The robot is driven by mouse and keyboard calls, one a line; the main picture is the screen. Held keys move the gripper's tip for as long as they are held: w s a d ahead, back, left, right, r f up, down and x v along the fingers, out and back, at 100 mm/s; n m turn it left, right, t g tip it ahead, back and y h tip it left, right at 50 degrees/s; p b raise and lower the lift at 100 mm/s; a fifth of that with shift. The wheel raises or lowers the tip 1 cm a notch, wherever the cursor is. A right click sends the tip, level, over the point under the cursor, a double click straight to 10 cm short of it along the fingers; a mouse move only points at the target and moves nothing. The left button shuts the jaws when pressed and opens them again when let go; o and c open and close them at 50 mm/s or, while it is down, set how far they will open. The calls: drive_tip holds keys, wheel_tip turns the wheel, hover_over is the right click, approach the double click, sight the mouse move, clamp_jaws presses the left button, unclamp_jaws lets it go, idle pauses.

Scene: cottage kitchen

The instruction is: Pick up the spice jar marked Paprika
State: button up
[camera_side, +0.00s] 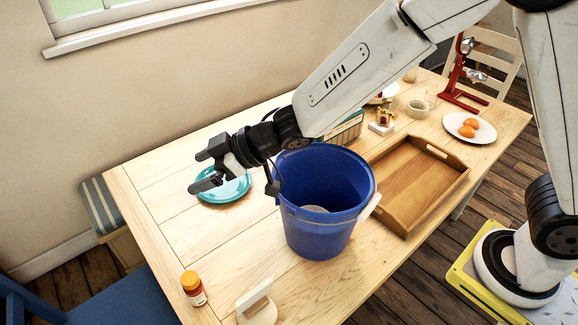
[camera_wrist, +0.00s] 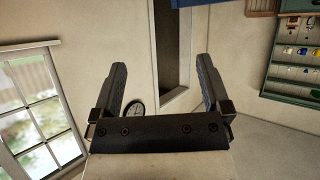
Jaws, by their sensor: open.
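A small jar (camera_side: 194,289) with an orange lid, an orange-red body and a pale label stands upright near the table's front-left edge in the side view. Its label is too small to read, so I cannot tell whether it says Paprika. My gripper (camera_side: 198,171) is open and empty above the table's left part, over the teal plate and well behind the jar. In the wrist view my gripper (camera_wrist: 166,82) shows two spread fingers with nothing between them. No jar shows in that view, which looks at walls and a window.
A tall blue bucket (camera_side: 318,234) stands right of the jar. A white round-based holder (camera_side: 257,306) stands close to the jar's right. A teal plate (camera_side: 238,187) lies behind, and a wooden tray (camera_side: 452,188) lies right of the bucket. Bare tabletop lies between plate and jar.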

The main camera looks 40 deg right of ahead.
drive_tip(key=s+a+f+n+g+y, duration=0.1)
drive_tip(key=s+a+n+g+y, duration=0.25)
drive_tip(key=a, duration=0.45)
hover_over(196, 276)
drive_tip(key=d, duration=0.1)
wheel_tip(196, 276, down, 15)
drive_tip(key=shift+s+f+m+t, duration=0.15)
drive_tip(key=shift+f+m+t, duration=0.05)
drive_tip(key=shift+m+t, duration=0.15)
drive_tip(key=shift+f, duration=1.95)
drive_tip(key=shift+f, duration=0.8)
drive_tip(key=shift+a+f, duration=0.25)
drive_tip(key=shift+f, duration=0.25)
drive_tip(key=shift+a+f, duration=0.25)
drive_tip(key=shift+f, duration=0.2)
drive_tip(key=shift+x, duration=0.95)
